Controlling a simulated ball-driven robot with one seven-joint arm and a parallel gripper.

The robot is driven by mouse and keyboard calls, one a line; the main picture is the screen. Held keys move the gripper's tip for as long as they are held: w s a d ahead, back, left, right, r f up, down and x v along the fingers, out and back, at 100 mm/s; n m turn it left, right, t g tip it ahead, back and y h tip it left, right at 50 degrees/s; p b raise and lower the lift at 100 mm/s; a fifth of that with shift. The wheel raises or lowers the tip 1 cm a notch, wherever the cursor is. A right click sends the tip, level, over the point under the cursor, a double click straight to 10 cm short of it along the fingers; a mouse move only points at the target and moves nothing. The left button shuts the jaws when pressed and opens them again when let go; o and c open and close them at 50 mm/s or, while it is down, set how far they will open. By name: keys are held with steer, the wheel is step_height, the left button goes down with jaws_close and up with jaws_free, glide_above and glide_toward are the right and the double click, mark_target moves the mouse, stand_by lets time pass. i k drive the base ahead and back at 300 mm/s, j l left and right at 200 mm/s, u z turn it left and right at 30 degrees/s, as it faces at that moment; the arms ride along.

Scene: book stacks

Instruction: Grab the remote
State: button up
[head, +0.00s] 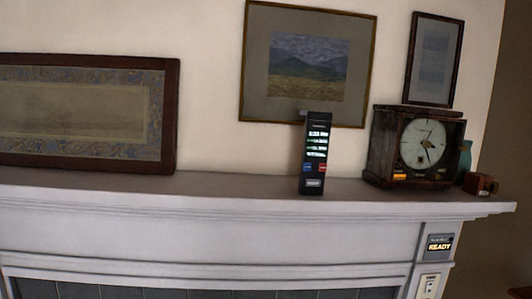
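A dark, slim remote (315,155) stands upright on a pale mantel shelf (240,190), right of the middle in the head view. Its face shows pale green markings, a small blue button and a small red button.
A brown clock (415,148) stands right of the remote, with a teal vase (464,162) and small brown objects (480,184) beyond it. A framed picture (306,62) hangs behind the remote. The shelf left of the remote is clear.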

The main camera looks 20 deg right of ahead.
mark_target(317, 134)
steer(key=i+j+z, duration=0.2)
steer(key=i, duration=0.3)
steer(key=i+j+z, duration=0.15)
steer(key=i, duration=0.3)
steer(key=j, duration=0.05)
